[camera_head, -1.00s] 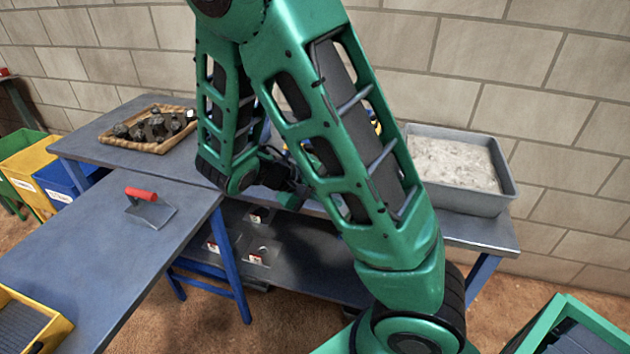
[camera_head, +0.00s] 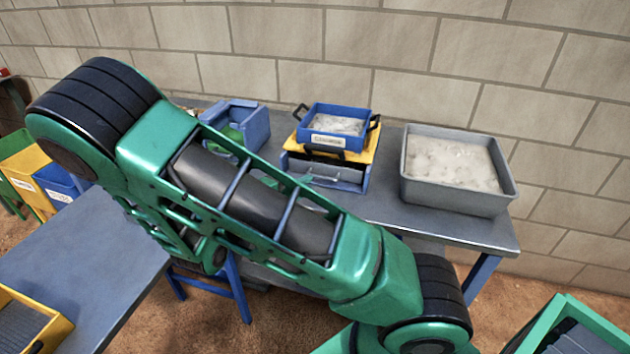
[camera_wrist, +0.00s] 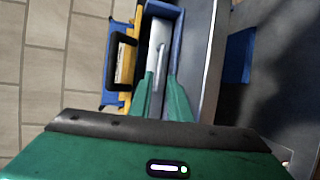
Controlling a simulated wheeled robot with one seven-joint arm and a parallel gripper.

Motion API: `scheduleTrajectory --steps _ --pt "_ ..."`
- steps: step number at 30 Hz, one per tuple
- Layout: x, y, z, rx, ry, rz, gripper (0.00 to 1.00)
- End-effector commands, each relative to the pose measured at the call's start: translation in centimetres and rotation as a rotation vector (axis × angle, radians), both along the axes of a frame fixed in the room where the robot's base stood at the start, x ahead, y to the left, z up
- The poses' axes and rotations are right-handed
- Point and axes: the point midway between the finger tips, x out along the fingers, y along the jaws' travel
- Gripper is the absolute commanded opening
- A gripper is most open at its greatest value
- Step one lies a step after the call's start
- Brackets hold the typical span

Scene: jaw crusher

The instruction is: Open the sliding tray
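The sliding tray (camera_head: 336,172) is a grey drawer with a bar handle, set in a blue housing (camera_head: 353,187) on the back table. It looks shut in the head view, though my arm covers part of its front. In the wrist view, the grey tray front (camera_wrist: 155,36) and its bar handle (camera_wrist: 161,58) lie just ahead of my gripper (camera_wrist: 161,75). My gripper is open, with one green finger on each side of the handle's near end. Contact cannot be told. In the head view, my arm mostly hides the gripper.
A yellow frame (camera_head: 361,151) and a labelled blue container (camera_head: 326,141) of pale grit sit above the tray. A blue machine (camera_head: 256,124) stands left. A grey bin of grit (camera_head: 457,209) stands right. The left table (camera_head: 95,260) is partly covered by my arm.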

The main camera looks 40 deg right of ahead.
Motion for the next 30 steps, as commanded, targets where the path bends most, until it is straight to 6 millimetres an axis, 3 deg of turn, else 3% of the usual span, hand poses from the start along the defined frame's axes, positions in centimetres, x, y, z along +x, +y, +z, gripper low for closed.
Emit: scheduleTrajectory --steps 6,12,23,24,26,30 --pt "0.8 -3.6 -0.7 -0.001 0.002 -0.004 0.17" --pt "1.4 -5.5 -1.1 0.0 -0.001 -0.001 0.17" --pt "1.6 -6.0 -1.2 0.001 0.0 0.0 0.17" --pt "1.6 -6.0 -1.2 0.001 0.0 0.0 0.15" --pt "1.6 -6.0 -1.2 0.001 0.0 0.0 0.0" --pt "1.6 -6.0 -1.2 0.002 0.001 0.0 0.0"
